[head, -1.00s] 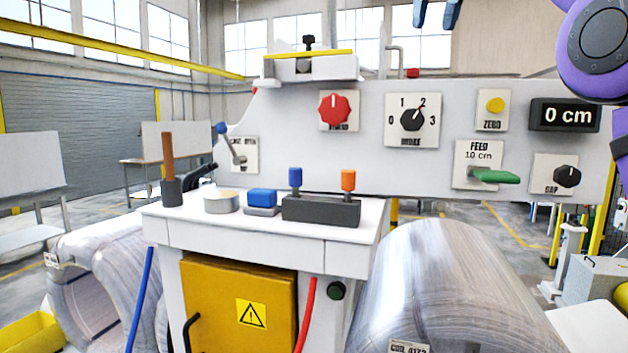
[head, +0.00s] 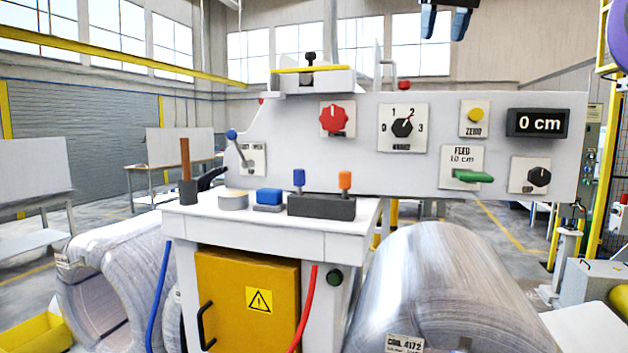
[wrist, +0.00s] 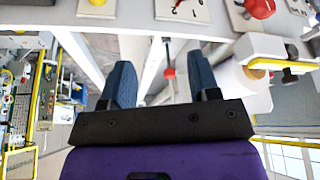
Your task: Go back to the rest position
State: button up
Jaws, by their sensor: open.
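My gripper (head: 446,22) shows at the top of the head view, its two blue fingers apart and pointing down, above the grey control panel (head: 300,120). In the wrist view my gripper (wrist: 160,85) is open, with nothing between its fingers. The panel carries a red knob (head: 334,118), a black dial (head: 403,127), a yellow ZERO button (head: 475,115), a green feed lever (head: 472,176) and a display (head: 540,122) reading 0 cm. The gripper is clear of all of these.
A white table (head: 270,228) in front holds a blue block (head: 269,196), a tape roll (head: 233,201) and a dark holder (head: 320,206) with blue and orange pegs. Wrapped coils stand at left (head: 110,285) and right (head: 450,285). A yellow bar (head: 312,69) tops the panel.

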jog(key=s+d+f, duration=0.3)
jog(key=s+f, duration=1.3)
jog(key=f, duration=0.3)
jog(key=s+d+f, duration=0.2)
jog(key=s+f, duration=1.4)
jog(key=f, duration=0.3)
jog(key=shift+s+d+f+m+t, duration=0.25)
jog(key=shift+d+m+t, duration=0.15)
